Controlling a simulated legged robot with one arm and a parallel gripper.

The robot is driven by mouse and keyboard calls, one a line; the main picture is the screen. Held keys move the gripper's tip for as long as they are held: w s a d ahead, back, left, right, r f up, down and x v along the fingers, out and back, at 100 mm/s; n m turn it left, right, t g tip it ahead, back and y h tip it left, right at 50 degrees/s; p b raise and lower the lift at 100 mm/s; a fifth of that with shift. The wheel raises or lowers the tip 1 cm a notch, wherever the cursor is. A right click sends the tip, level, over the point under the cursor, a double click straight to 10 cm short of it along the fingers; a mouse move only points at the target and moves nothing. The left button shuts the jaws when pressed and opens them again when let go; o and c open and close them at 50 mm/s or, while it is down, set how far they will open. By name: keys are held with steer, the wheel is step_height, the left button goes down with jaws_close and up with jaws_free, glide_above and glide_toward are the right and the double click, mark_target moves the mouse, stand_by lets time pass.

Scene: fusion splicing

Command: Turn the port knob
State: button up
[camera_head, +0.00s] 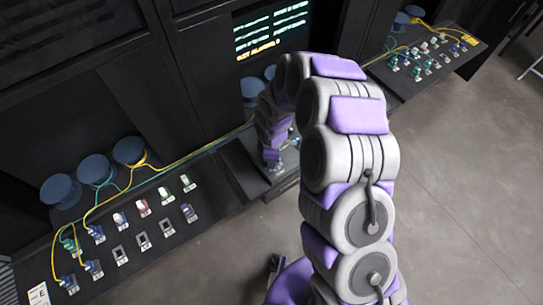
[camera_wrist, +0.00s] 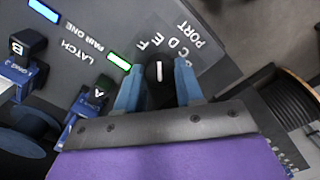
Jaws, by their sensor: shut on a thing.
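The port knob (camera_wrist: 159,71) is a dark round knob with a white pointer line. It sits on a grey panel by the letters C, D, E, F and the word PORT. The pointer runs nearly upright in the wrist view. My gripper (camera_wrist: 157,82) has its two blue fingers on either side of the knob, shut on it. In the head view my gripper (camera_head: 273,160) is low at the central console, and my own arm and gripper hide the knob there.
In the wrist view, connectors marked A (camera_wrist: 98,92) and B (camera_wrist: 25,48) sit left of the knob by LATCH and PAIR ONE labels, with a green light (camera_wrist: 119,60) and a blue light (camera_wrist: 43,11). A screen (camera_head: 270,33) stands behind; a left connector tray (camera_head: 160,255) lies beside the console.

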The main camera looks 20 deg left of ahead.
stand_by(0.3)
steer(key=o, duration=1)
steer(key=shift+w, duration=0.1)
steer(key=shift+o, duration=0.2)
step_height(320, 180, up, 17)
steer(key=shift+r, duration=0.15)
